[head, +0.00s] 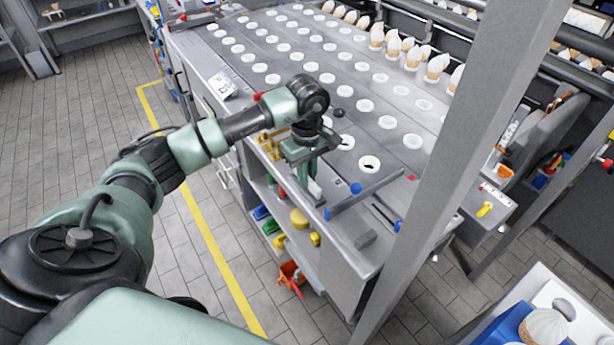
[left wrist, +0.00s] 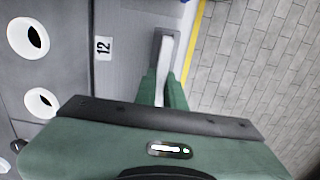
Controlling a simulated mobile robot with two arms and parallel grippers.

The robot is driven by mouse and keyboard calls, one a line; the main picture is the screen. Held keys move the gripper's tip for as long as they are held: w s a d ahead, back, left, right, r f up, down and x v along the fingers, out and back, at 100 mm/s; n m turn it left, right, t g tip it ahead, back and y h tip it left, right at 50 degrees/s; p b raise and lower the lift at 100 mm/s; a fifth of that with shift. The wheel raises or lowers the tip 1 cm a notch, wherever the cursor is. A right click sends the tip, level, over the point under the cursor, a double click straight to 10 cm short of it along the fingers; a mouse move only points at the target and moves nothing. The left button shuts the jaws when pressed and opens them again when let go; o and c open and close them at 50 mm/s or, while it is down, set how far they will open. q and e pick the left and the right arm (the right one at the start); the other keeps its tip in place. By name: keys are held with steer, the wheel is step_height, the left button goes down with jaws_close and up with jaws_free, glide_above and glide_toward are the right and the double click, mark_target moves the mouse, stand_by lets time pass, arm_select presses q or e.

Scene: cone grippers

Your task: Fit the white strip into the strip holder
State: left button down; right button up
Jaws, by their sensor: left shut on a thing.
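My left gripper (head: 309,172) is at the near edge of the long grey machine table, its fingers pointing down. In the left wrist view its green fingers (left wrist: 162,88) are shut on the white strip (left wrist: 166,58). The strip also shows as a small pale piece below the gripper in the head view (head: 315,188). In the left wrist view a dark grey frame (left wrist: 156,38), seemingly the strip holder, surrounds the strip's far end. I cannot tell how deep the strip sits in it. The gripper body hides the strip's near end. My right gripper is not in view.
The table top (head: 300,68) has rows of white-ringed holes, some with cones at the back. A bar with blue knobs (head: 365,192) lies right of the gripper. A grey post (head: 460,150) stands farther right. Shelves with coloured bins (head: 268,226) are below. The floor at left is clear.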

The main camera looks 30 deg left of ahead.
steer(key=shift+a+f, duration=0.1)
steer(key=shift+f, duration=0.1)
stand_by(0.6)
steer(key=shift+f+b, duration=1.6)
steer(key=shift+b, duration=0.2)
stand_by(5.4)
